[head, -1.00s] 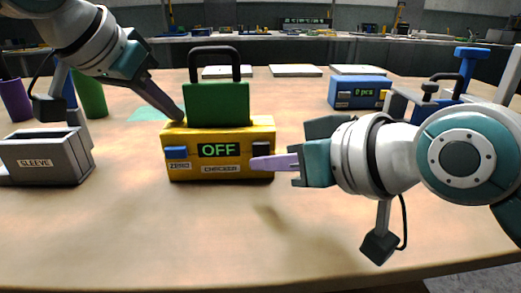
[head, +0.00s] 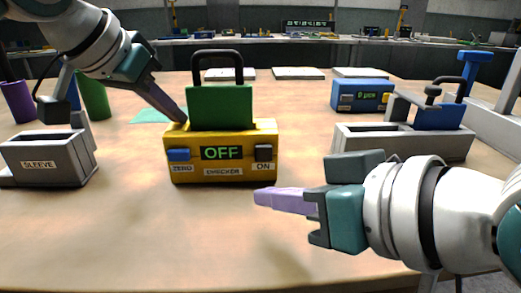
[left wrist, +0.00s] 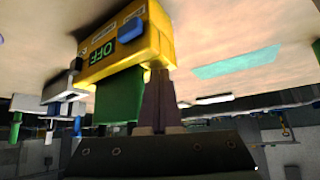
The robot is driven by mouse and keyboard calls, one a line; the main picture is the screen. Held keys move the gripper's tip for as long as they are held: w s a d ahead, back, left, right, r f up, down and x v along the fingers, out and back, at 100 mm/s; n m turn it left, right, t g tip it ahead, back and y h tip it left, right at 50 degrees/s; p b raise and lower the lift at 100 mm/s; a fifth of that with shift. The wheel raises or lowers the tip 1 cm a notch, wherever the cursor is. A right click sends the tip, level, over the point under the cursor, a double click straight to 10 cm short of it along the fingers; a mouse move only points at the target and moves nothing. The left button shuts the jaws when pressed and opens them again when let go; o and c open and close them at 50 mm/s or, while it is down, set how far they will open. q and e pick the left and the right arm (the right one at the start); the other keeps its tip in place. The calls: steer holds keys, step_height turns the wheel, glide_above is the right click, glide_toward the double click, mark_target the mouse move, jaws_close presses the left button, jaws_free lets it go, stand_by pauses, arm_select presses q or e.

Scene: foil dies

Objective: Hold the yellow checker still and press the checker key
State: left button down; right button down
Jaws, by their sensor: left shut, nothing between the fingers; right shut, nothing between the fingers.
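The yellow checker (head: 222,174) stands on the table, its display (head: 222,153) reading OFF. A blue ZERO key (head: 179,155) is at the left of its front and a dark ON key (head: 263,153) at the right. A green block (head: 221,106) with a black handle sits in its top. My left gripper (head: 182,118) is shut at the checker's back left top edge. In the left wrist view its fingers (left wrist: 161,80) reach the yellow body; contact is unclear. My right gripper (head: 258,197) is shut and empty, its purple fingertips in front of and below the ON key, apart from it.
A grey SLEEVE box (head: 48,165) stands at the left. A grey tray (head: 420,148) holding a blue block (head: 438,117) with a black handle is behind my right arm. A blue counter box (head: 361,95) stands further back. The table front centre is clear.

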arm_select(q)
steer(key=shift+s+a+f, duration=0.15)
steer(key=shift+f, duration=0.2)
